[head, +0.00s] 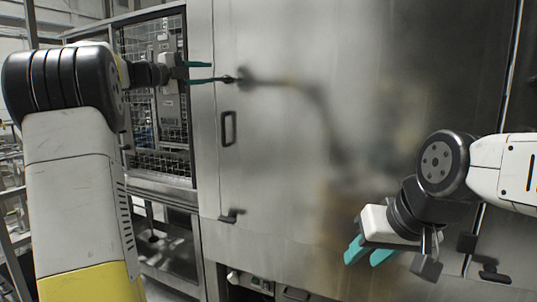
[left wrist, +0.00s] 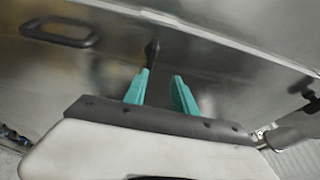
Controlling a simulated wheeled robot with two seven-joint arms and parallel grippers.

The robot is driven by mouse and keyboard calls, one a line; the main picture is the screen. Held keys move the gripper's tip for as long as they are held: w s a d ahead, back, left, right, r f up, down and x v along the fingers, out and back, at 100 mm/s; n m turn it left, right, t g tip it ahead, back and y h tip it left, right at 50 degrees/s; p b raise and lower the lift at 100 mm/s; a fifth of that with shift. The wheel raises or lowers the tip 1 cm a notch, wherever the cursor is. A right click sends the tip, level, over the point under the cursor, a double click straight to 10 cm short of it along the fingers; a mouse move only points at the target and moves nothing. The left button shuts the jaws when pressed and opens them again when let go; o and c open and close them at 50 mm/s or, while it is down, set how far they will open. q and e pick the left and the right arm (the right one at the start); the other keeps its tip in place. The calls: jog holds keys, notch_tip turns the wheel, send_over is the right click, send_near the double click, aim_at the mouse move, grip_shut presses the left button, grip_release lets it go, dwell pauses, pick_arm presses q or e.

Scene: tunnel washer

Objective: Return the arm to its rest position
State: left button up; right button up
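My left arm (head: 75,160) is raised and stretched forward toward the steel door (head: 290,150). Its gripper (head: 210,72) is open, with two teal fingers pointing at the door. A small dark knob-like shape (head: 230,79) shows at the tip of the lower finger; I cannot tell whether they touch. In the left wrist view the gripper (left wrist: 162,75) has a clear gap between its fingers, with nothing held. The dark shape (left wrist: 152,52) lies just beyond one fingertip. My right gripper (head: 364,260) is low at the right, with its teal fingers apart and empty.
The door has a recessed handle (head: 229,128), also in the left wrist view (left wrist: 58,34), and a small latch (head: 231,215) below. A wire mesh panel (head: 155,90) stands left of the door, close to my left forearm. Dark fittings (head: 488,272) sit at lower right.

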pick_arm(q)
notch_tip(320, 180, up, 6)
jog(key=s+a+n+t+y, duration=0.1)
jog(key=s+n+t+y, duration=0.1)
jog(key=n+t+y, duration=0.4)
jog(key=s+a+f+n+y, duration=0.3)
jog(key=s+n+y, duration=0.2)
jog(key=n, duration=0.5)
jog(key=s+d+f+n+g, duration=0.3)
jog(key=s+d+f+g, duration=0.1)
jog(key=s+f, duration=0.6)
jog(key=s+d+f+n+g+h, duration=0.1)
jog(key=s+d+f+n+g, duration=0.2)
jog(key=s+f, duration=0.7)
jog(key=s+d+f+n+g, duration=0.3)
jog(key=s+d+f+g, duration=0.4)
jog(key=s+f, duration=0.4)
notch_tip(320, 180, down, 5)
jog(key=shift+d+f, duration=0.2)
jog(key=shift+d, duration=0.65)
jog(key=shift+d+h, duration=0.1)
jog(key=shift+h, duration=0.2)
